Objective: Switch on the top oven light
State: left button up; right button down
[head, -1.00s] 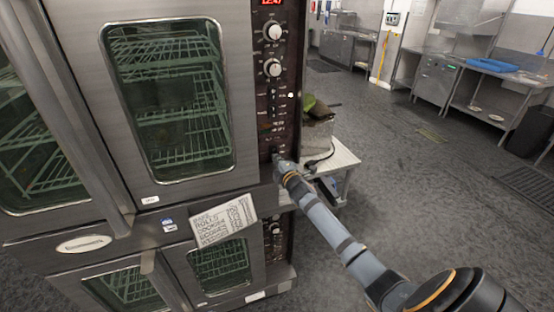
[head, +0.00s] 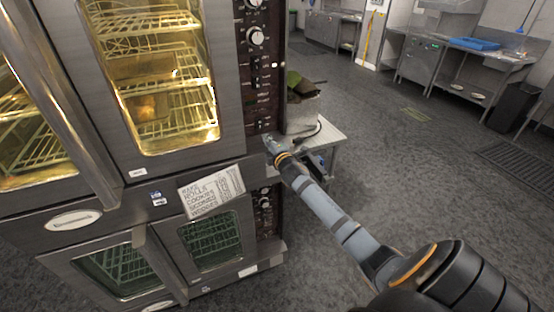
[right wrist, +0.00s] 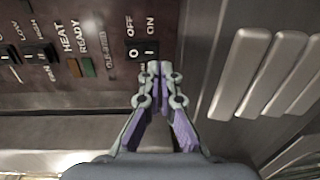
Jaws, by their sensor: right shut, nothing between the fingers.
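The top oven (head: 228,120) is a steel double-door oven, and its inside glows bright yellow through the glass. Its dark control panel (head: 257,90) runs down the right side with knobs and switches. In the right wrist view a black rocker switch (right wrist: 143,50) is marked OFF and ON, with 0 and I on it. My right gripper (right wrist: 154,68) is shut and empty, its fingertips right at the lower edge of this switch; I cannot tell whether they touch it. In the head view my right gripper (head: 268,138) is at the bottom of the top panel. My left gripper is not in view.
The lower oven (head: 212,243) is dark inside. A paper sign (head: 212,190) hangs between the ovens. A small white table (head: 322,137) with a box stands right of the oven, close to my right arm.

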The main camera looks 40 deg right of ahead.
pick_arm(q)
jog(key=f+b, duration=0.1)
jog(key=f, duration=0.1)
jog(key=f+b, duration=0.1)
jog(key=b, duration=0.1)
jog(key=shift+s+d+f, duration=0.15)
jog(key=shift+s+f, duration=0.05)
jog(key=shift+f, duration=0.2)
pick_arm(e)
jog(key=f+v, duration=0.1)
jog(key=v, duration=0.7)
jog(key=shift+s+f, duration=0.35)
jog(key=shift+a, duration=0.1)
